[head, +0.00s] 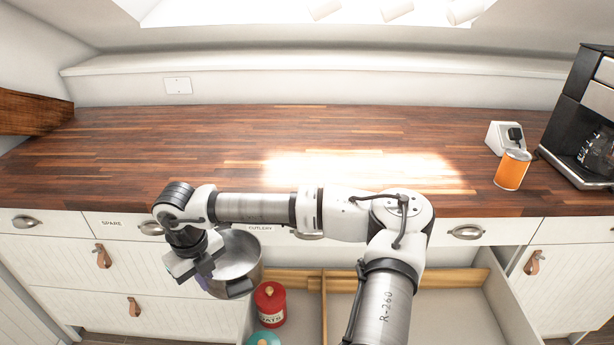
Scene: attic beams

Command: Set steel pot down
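The steel pot (240,256) is in front of the counter's front edge, at the left end of an open drawer. My gripper (212,279) is at the pot's left side, pointing down, with its dark fingers against the pot's wall near the rim. It looks shut on the pot, which seems held up in the air and slightly tilted. The fingertips and the pot's underside are partly hidden. The wooden countertop (220,140) behind it is largely bare.
The open drawer (455,310) has wooden dividers, a red canister (270,304) and a teal-lidded canister (263,339). On the counter's right stand an orange can (512,170), a small white device (500,138) and a coffee machine (585,120). My arm spans the counter's front edge.

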